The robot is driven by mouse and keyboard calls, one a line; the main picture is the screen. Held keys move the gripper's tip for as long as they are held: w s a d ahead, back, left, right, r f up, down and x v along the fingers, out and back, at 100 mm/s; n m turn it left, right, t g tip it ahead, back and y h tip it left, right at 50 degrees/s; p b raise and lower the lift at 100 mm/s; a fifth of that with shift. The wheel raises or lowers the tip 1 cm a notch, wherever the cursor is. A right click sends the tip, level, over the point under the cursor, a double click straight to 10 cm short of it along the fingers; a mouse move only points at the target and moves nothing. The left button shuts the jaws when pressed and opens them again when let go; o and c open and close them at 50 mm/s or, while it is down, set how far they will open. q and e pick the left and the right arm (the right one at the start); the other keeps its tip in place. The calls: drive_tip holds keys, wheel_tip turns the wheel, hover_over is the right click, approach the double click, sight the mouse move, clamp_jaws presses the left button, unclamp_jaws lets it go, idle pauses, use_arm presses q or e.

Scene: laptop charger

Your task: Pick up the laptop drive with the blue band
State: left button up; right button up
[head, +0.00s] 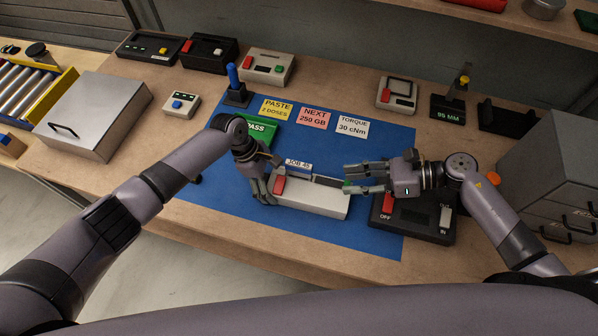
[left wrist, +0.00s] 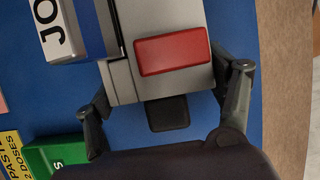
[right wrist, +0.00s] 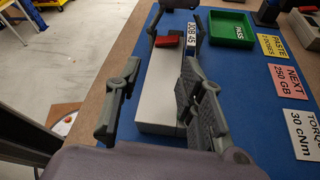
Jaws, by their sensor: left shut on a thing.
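A pale grey device (head: 312,201) with a red block (head: 279,185) on its left end lies on the blue mat. My left gripper (head: 262,190) is shut on that left end; in the left wrist view its fingers (left wrist: 165,105) press both sides beside the red block (left wrist: 172,54). A JOB 45 label (head: 298,164) with a blue stripe, seen in the left wrist view (left wrist: 90,28), stands along the device's far side. My right gripper (head: 358,178) is open and empty at the device's right end, its fingers apart in the right wrist view (right wrist: 160,105).
A black switch box (head: 412,217) stands right of the device, under my right gripper. A green PASS tray (head: 262,132) and paper cards (head: 313,117) lie behind. Grey drawers (head: 555,165) stand at the right. The mat's front left (head: 225,200) is clear.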

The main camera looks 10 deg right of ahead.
drive_tip(key=n+t, duration=0.1)
drive_tip(key=t, duration=0.1)
approach(298, 166)
drive_tip(key=shift+h, duration=0.4)
drive_tip(key=x, duration=0.4)
drive_tip(key=shift+w+f, duration=0.15)
drive_tip(key=shift+w, duration=0.35)
drive_tip(key=shift+s+x, duration=0.15)
drive_tip(key=shift+x, duration=1.35)
drive_tip(key=shift+s+x, duration=0.1)
drive_tip(key=shift+x, duration=1.4)
drive_tip(key=shift+f, duration=0.15)
drive_tip(key=shift+c, duration=0.3)
clamp_jaws()
